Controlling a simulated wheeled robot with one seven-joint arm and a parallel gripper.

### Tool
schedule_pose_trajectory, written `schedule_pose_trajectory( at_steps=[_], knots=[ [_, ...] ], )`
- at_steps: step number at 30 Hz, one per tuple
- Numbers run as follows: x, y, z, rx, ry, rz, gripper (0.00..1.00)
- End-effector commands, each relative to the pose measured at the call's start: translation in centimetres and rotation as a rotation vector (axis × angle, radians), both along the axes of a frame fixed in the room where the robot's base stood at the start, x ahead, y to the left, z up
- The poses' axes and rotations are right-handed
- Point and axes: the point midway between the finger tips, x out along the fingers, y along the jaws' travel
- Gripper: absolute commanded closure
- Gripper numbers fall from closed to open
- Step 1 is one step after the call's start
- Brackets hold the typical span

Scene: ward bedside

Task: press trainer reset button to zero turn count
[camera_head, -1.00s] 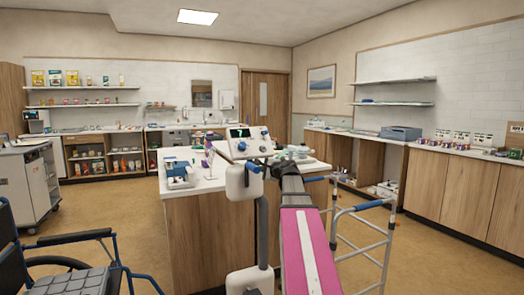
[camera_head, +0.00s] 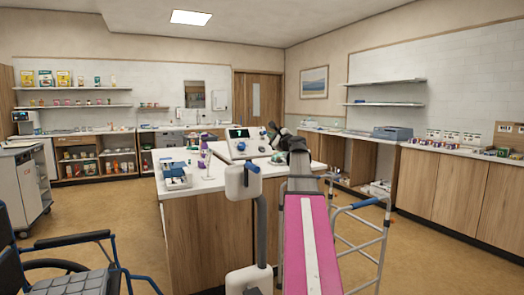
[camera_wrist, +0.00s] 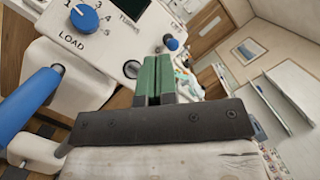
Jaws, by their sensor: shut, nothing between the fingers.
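The trainer (camera_head: 229,150) is a white console with a sloped panel, standing on the island counter. Its lit display (camera_head: 238,133) shows in the head view, too small to read. In the wrist view its panel (camera_wrist: 115,45) carries a blue dial (camera_wrist: 85,18) marked LOAD, part of a "TURNS" label, and a small blue knob or button (camera_wrist: 171,43) near the edge. I cannot tell which part is the reset button. My gripper (camera_wrist: 153,62) is shut and empty, its green fingertips just beside the panel edge. In the head view it is beside the console's right side, partly hidden by my arm.
A blue handle (camera_wrist: 25,105) on a white support is close at the left in the wrist view. A walking frame (camera_head: 365,235) stands right of the island, and a wheelchair (camera_head: 70,260) is at front left. A white and blue device (camera_head: 174,175) sits left on the counter (camera_head: 205,186).

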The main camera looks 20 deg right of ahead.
Motion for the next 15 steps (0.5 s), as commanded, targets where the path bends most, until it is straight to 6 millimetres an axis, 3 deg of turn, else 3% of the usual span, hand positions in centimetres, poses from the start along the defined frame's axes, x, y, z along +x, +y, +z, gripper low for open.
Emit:
schedule_pose_trajectory(
  at_steps=[15],
  knots=[
    [4.2, 0.3, -3.1, 0.0, 0.002, 0.001, 1.0]
  ],
)
